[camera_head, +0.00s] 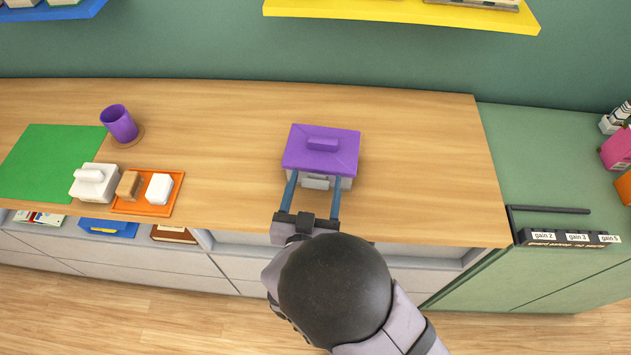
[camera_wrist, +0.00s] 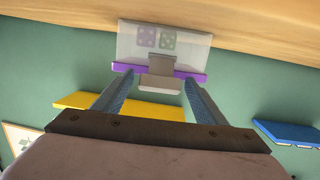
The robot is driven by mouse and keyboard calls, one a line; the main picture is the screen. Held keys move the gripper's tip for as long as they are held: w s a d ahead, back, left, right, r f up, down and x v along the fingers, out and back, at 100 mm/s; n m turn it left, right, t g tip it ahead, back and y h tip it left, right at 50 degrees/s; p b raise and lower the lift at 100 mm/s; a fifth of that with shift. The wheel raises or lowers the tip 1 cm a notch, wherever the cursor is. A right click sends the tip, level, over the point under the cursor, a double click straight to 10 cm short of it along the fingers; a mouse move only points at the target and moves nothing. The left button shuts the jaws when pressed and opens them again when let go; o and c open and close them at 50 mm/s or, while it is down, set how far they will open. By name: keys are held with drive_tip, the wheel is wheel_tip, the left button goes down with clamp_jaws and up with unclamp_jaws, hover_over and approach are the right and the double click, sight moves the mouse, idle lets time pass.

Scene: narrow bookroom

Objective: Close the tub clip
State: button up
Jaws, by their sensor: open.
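The tub (camera_head: 346,184) has pale walls and a purple lid (camera_head: 322,150) with a raised handle, and stands on the wooden counter. In the wrist view the tub (camera_wrist: 190,50) appears upside down, with two dark dotted squares showing on its pale front. The grey clip (camera_head: 316,182) is on the tub's near side, and in the wrist view the clip (camera_wrist: 158,82) crosses the purple lid edge and appears to stick out from it. My gripper (camera_head: 315,180) is open, with its blue fingers at the tub's front, one to each side of the clip. I cannot tell whether they touch the tub.
To the left are a purple cup (camera_head: 119,124) on a coaster, a white lidded dish (camera_head: 94,183), an orange tray (camera_head: 150,206) with two small blocks, and a green mat (camera_head: 45,160). The counter is clear right of the tub. A yellow shelf (camera_head: 400,10) hangs above.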

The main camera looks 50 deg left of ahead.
drive_tip(key=b+v, duration=0.2)
drive_tip(key=v, duration=0.5)
idle(0.3)
drive_tip(key=b, duration=0.2)
drive_tip(key=f+b, duration=0.1)
drive_tip(key=b, duration=0.1)
drive_tip(key=shift+w+a+f+y, duration=0.15)
drive_tip(key=shift+a+f+y, duration=0.1)
drive_tip(key=shift+a+y, duration=0.05)
drive_tip(key=t+b, duration=0.1)
drive_tip(key=b, duration=0.2)
drive_tip(key=f+y+b, duration=0.1)
drive_tip(key=b, duration=0.3)
drive_tip(key=shift+w+a+f+t, duration=0.15)
drive_tip(key=shift+a+f+t, duration=0.1)
drive_tip(key=shift+a+t, duration=0.15)
drive_tip(key=b, duration=0.3)
drive_tip(key=t+y+b, duration=0.1)
drive_tip(key=b, duration=0.2)
drive_tip(key=shift+d+f+y, duration=0.1)
drive_tip(key=shift+f+y, duration=0.2)
drive_tip(key=shift+f, duration=0.05)
drive_tip(key=t+b, duration=0.1)
drive_tip(key=b, duration=0.2)
drive_tip(key=shift+d+y, duration=0.2)
drive_tip(key=shift+y, duration=0.1)
drive_tip(key=shift+d+r+t+b, duration=0.2)
drive_tip(key=shift+t+b, duration=0.2)
drive_tip(key=shift+b, duration=0.55)
drive_tip(key=shift+r, duration=0.1)
